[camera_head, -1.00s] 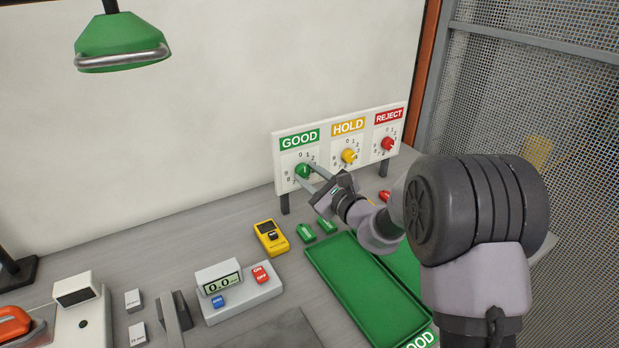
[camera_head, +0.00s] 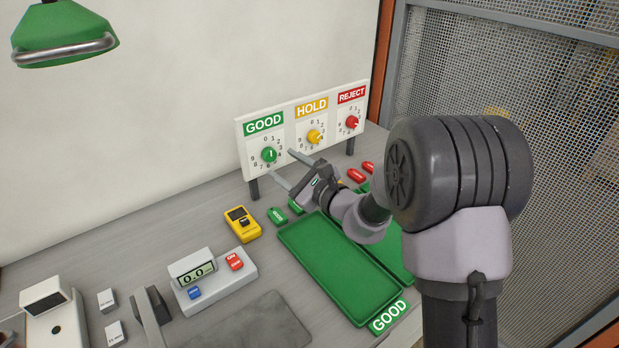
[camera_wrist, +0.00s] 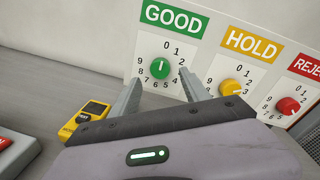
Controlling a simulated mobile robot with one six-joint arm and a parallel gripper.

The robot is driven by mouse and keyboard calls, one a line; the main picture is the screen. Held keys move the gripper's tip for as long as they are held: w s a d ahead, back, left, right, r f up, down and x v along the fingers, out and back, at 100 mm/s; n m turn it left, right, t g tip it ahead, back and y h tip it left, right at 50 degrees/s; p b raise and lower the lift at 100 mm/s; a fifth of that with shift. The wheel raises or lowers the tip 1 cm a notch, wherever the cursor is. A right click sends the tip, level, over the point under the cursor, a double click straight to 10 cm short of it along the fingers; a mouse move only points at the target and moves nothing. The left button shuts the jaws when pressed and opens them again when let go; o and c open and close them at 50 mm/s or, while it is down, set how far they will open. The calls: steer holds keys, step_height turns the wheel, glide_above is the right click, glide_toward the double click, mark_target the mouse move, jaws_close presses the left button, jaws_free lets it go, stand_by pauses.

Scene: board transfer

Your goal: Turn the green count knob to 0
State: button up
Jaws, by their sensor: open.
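The green count knob (camera_head: 269,154) sits on the white panel under the green GOOD label, within a ring of digits. In the wrist view the green knob (camera_wrist: 160,68) has its white mark pointing up, roughly at the 0. My gripper (camera_head: 282,164) is open and empty, a short way in front of the panel and to the right of the knob in the head view. In the wrist view its two fingers (camera_wrist: 160,78) stand apart, one on each side below the knob. The fingers appear clear of the knob.
The yellow HOLD knob (camera_head: 314,136) and red REJECT knob (camera_head: 352,122) share the panel to the right. Below are green trays (camera_head: 340,268), a yellow meter (camera_head: 242,224) and a display unit with buttons (camera_head: 215,278). A green lamp (camera_head: 62,30) hangs at upper left.

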steer(key=p+v, duration=0.1)
steer(key=v, duration=1.2)
steer(key=s+a+r+n+g+y, duration=0.1)
steer(key=s+a+r+n+g, duration=0.2)
steer(key=s+a+n+g, duration=0.35)
steer(key=s+a+r+n+g+y, duration=0.1)
steer(key=s+a+r+n+g, duration=0.25)
steer(key=s, duration=0.65)
steer(key=s+d+f+n+h, duration=0.3)
steer(key=s+d+n+h, duration=0.3)
steer(key=s, duration=0.4)
steer(key=d+r+n+t+h, duration=0.1)
steer(key=d+n+t+h, duration=0.1)
steer(key=d+h, duration=0.3)
steer(key=d, duration=0.3)
steer(key=shift+s+r, duration=0.25)
steer(key=shift+s, duration=0.15)
